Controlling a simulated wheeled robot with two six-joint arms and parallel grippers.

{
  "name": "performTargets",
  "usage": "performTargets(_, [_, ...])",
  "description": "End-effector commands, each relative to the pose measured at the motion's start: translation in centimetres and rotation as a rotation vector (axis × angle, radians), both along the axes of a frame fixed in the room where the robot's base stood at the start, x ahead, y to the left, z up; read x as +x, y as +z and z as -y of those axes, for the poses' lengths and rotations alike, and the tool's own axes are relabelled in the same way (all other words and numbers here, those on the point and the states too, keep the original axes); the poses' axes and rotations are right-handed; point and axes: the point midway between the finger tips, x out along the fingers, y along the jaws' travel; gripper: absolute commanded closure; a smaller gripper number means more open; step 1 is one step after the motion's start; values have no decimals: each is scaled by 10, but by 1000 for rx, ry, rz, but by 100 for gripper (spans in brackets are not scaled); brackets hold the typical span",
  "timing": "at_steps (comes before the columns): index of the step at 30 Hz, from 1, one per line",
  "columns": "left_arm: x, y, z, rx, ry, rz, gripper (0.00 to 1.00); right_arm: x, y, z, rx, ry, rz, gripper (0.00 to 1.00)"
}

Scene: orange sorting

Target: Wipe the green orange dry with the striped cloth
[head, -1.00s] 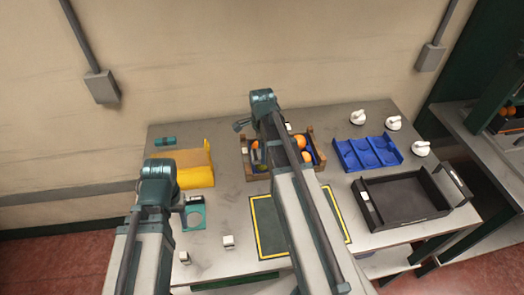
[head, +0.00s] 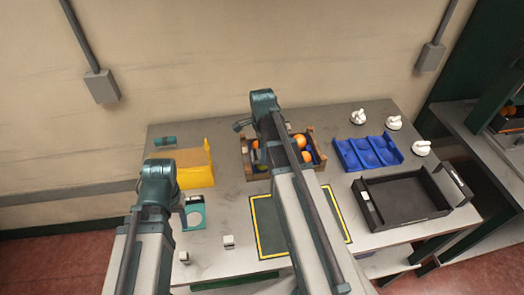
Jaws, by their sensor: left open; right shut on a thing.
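A wooden crate (head: 320,165) with several oranges (head: 299,141) stands at the back middle of the table. My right gripper (head: 256,157) is over the left part of this crate, partly hidden by its own arm. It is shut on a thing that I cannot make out. My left gripper (head: 181,212) is open, low over the table beside a teal square piece with a round pale centre (head: 195,213). I cannot make out a green orange or a striped cloth for certain; my arms hide parts of the table and crate.
A yellow bin (head: 196,178) and a small teal roll (head: 165,141) are at the back left. A blue divided tray (head: 368,153), a black tray (head: 405,198) and several white knobbed objects (head: 394,123) are on the right. A yellow-bordered dark mat (head: 266,238) lies under my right arm.

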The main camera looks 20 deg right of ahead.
Motion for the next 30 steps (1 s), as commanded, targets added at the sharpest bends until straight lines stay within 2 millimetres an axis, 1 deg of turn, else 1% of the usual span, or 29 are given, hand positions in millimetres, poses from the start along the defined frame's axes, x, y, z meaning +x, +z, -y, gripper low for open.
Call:
performTargets(16, [0, -7, 0, 0, 0, 0, 50, 0, -7, 0, 0, 0, 0, 87])
performTargets(30, [0, -7, 0, 0, 0, 0, 50, 0, -7, 0, 0, 0, 0, 87])
